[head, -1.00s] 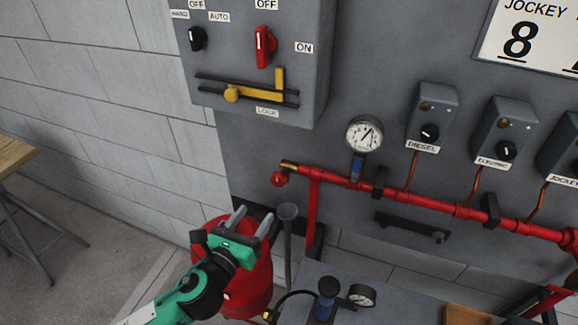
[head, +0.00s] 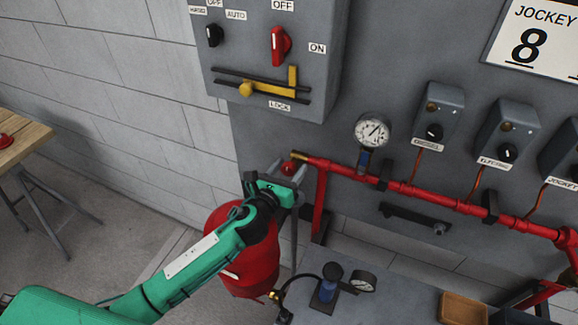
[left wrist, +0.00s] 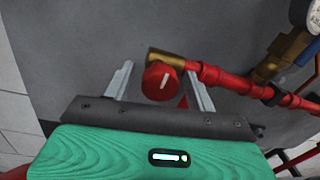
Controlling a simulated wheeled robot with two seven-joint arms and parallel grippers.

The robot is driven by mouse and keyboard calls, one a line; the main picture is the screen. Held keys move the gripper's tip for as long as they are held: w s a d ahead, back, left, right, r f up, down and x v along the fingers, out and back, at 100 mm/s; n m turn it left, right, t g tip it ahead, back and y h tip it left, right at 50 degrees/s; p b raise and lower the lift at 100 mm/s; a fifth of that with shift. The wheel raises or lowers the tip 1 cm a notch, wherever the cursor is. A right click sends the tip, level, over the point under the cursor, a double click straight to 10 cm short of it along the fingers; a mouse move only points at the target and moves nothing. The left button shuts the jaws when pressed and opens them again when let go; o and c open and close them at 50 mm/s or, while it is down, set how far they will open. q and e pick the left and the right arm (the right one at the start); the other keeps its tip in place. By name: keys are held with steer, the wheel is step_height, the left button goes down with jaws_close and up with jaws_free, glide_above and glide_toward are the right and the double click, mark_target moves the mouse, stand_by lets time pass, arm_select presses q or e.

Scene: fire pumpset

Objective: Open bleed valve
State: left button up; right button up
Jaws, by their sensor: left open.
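The bleed valve is a small round red knob (head: 288,168) with a white mark, on a brass fitting (head: 298,155) at the left end of the red pipe. My left gripper (head: 287,171) is open, its two grey fingers reaching up on either side of the knob in the head view. In the left wrist view the knob (left wrist: 161,82) shows between the open fingers, nearer the right one; I cannot tell whether it touches either. The brass fitting (left wrist: 165,59) joins it to the pipe. My right gripper is not in view.
The red pipe (head: 420,193) runs right along the grey panel, with a pressure gauge (head: 371,131) above it. A control box (head: 270,60) hangs above the knob. A wooden table (head: 20,135) is at far left.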

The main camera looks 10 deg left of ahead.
arm_select(q)
steer(key=shift+w, duration=0.1)
steer(key=c, duration=1)
steer(key=shift+o, duration=0.2)
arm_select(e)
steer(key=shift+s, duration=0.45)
